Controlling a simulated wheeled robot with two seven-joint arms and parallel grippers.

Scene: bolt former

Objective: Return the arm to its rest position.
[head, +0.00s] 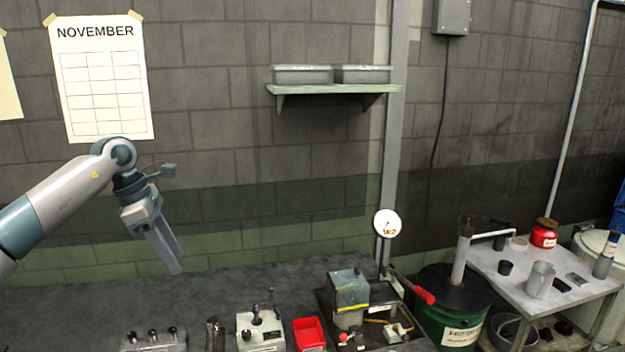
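My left arm comes in from the left, and its gripper (168,252) hangs in the air in front of the wall, pointing down above the dark workbench (90,300). Its fingers appear close together, but I cannot tell whether a gap lies between them. I see nothing held in it. It is apart from everything on the bench. My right arm and gripper are not in view.
On the bench stand a switch box (150,342), a lever box (261,330), a red bin (309,333) and a machine (349,292) with a red-handled lever (423,291). A green drum (440,318) and a side table (500,264) stand right. A shelf (330,89) hangs above.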

